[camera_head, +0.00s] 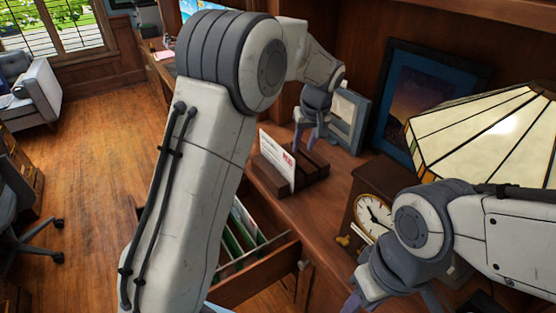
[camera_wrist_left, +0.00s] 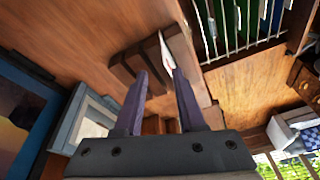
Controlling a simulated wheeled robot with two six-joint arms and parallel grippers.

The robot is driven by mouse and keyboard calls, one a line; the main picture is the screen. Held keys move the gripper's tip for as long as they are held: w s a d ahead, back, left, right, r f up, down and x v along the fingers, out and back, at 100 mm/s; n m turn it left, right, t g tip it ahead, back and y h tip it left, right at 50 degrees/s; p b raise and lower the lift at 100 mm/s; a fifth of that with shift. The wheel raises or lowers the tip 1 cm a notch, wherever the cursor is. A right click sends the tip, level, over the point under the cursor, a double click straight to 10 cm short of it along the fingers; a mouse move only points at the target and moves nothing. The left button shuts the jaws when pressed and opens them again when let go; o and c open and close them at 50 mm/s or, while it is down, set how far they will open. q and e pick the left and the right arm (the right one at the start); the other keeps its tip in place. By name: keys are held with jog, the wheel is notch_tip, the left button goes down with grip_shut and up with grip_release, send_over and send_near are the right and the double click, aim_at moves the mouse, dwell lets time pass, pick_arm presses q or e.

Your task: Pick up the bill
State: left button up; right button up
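The bill (camera_head: 277,160), a white sheet with red print, stands upright in a dark wooden letter holder (camera_head: 313,172) on the desk. In the left wrist view the bill (camera_wrist_left: 167,52) shows as a narrow white strip just beyond my fingertips, partly hidden by one finger. My left gripper (camera_head: 308,142) is above and behind the holder in the head view. Its purple fingers (camera_wrist_left: 161,72) are apart with nothing held between them. My right gripper (camera_head: 392,302) is low at the right, its fingers apart and cut off by the picture's bottom edge.
An open drawer (camera_head: 250,283) with green files (camera_head: 240,236) juts out below the holder. A clock (camera_head: 373,214) and a stained-glass lamp (camera_head: 490,135) stand to the right. A grey frame (camera_head: 347,118) and a blue-framed picture (camera_head: 425,95) lean behind.

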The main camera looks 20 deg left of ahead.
pick_arm(q)
jog(key=w+a+f+n+y, duration=0.1)
jog(key=w+a+f+n, duration=0.25)
jog(key=w+a, duration=0.45)
send_over(274, 152)
jog(key=s+d, duration=0.1)
notch_tip(274, 152, down, 4)
jog(key=shift+n+y, duration=0.3)
jog(key=shift+n, duration=0.15)
jog(key=shift+d+p+x, duration=0.25)
jog(key=shift+p+x, duration=0.1)
jog(key=shift+x, duration=1.2)
jog(key=shift+d+p+x, duration=0.2)
jog(key=shift+p+x, duration=0.15)
jog(key=shift+x, duration=1.2)
jog(key=shift+s+f, duration=0.1)
jog(key=shift+c, duration=0.3)
grip_shut()
